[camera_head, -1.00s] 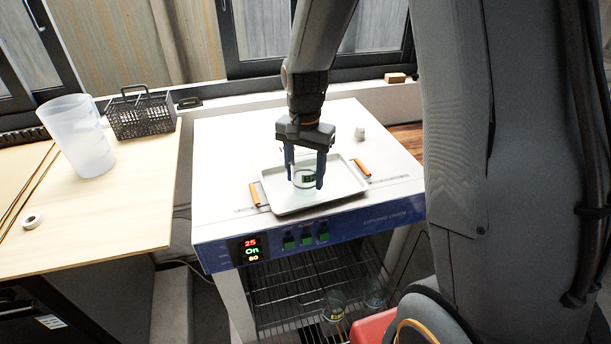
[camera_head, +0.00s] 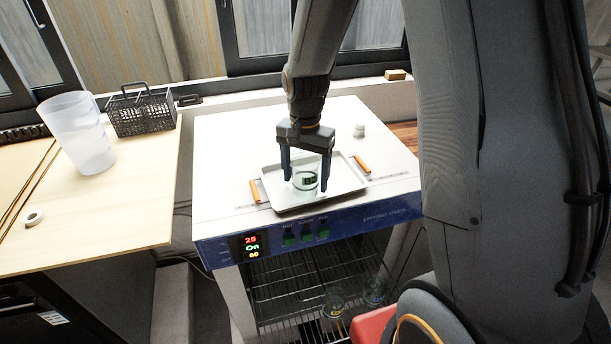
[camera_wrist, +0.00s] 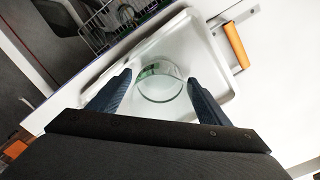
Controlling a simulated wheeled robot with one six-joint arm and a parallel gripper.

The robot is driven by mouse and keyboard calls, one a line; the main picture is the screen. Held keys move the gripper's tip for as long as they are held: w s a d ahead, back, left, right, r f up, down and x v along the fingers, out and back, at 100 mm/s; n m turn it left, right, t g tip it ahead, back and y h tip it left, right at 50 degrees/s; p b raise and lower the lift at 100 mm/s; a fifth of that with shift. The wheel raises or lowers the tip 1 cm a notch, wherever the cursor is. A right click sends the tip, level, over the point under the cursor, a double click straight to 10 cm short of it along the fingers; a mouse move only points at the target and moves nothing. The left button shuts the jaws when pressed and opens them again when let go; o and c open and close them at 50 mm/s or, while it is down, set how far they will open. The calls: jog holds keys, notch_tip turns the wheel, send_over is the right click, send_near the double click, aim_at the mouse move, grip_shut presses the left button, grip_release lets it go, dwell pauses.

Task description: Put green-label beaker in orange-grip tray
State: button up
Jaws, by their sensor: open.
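The green-label beaker (camera_head: 306,180) is clear glass and stands upright in the orange-grip tray (camera_head: 334,192), a white tray with an orange grip at each end. The tray lies on top of the drying oven. My gripper (camera_head: 306,180) is open, with one finger on each side of the beaker. In the wrist view the beaker (camera_wrist: 160,84) shows between the spread fingertips, and the tray (camera_wrist: 190,50) lies beneath it. Gaps show between the fingers and the glass there.
The oven (camera_head: 228,150) has a blue front panel with a lit display. Its rack below holds two more beakers, one with a yellow label (camera_head: 334,302) and one with a blue label (camera_head: 375,292). A small white object (camera_head: 359,131) stands behind the tray. A side table at left holds a plastic jug (camera_head: 78,135) and black basket (camera_head: 143,112).

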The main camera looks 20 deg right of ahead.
notch_tip(320, 180, up, 12)
jog(key=b, duration=0.3)
jog(key=shift+r, duration=0.15)
dwell(0.4)
